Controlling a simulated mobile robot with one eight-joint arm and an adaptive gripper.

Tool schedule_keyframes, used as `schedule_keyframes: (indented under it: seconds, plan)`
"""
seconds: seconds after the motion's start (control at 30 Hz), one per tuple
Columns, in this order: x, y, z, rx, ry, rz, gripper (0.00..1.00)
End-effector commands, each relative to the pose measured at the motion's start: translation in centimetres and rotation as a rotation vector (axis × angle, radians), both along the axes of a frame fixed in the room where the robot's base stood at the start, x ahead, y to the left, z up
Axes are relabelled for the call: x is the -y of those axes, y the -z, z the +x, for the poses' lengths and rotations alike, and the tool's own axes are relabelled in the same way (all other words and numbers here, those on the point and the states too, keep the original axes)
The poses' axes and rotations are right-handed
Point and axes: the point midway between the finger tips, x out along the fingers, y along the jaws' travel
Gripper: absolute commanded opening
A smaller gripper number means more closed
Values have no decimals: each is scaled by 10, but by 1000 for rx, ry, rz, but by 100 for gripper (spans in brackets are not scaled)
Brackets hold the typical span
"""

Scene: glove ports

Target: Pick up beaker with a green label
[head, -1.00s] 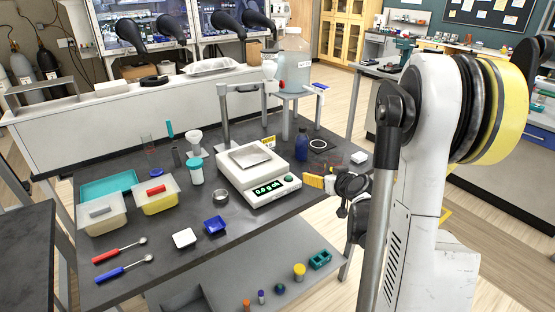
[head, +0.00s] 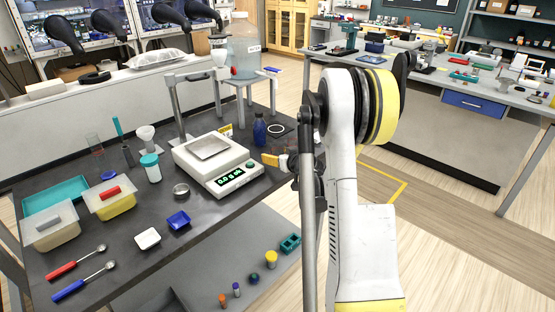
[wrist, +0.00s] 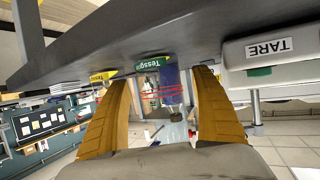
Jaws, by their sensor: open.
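In the wrist view, which is upside down, a green label (wrist: 153,62) with partly readable lettering shows between my fingers. Beyond it is a clear vessel with red lines (wrist: 158,91), probably the beaker. A blue bottle (wrist: 173,84) stands close beside it and overlaps it. My gripper (wrist: 163,77) is open, its yellow-orange fingers on either side of this view, with nothing visibly held. In the head view, a white ring (head: 276,129), perhaps the beaker's rim, lies right of the blue bottle (head: 259,131). A yellow finger (head: 270,160) shows near the table edge; my arm hides the rest.
The balance (head: 217,165) stands left of my gripper; its TARE side (wrist: 270,48) is close in the wrist view. A yellow label (wrist: 103,76) is on the other side. A stool with a large clear jug (head: 244,58) stands behind. Tubs and spoons lie farther left.

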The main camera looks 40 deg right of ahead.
Motion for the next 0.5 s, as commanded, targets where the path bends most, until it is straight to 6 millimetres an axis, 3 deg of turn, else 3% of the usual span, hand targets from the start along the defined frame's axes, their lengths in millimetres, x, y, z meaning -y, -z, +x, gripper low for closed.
schedule_keyframes:
  seconds: [0.27,0.43,0.5]
  plan:
    - [2,2,7,0,0,-1,74]
    - [2,2,7,0,0,-1,22]
    - [2,2,7,0,0,-1,18]
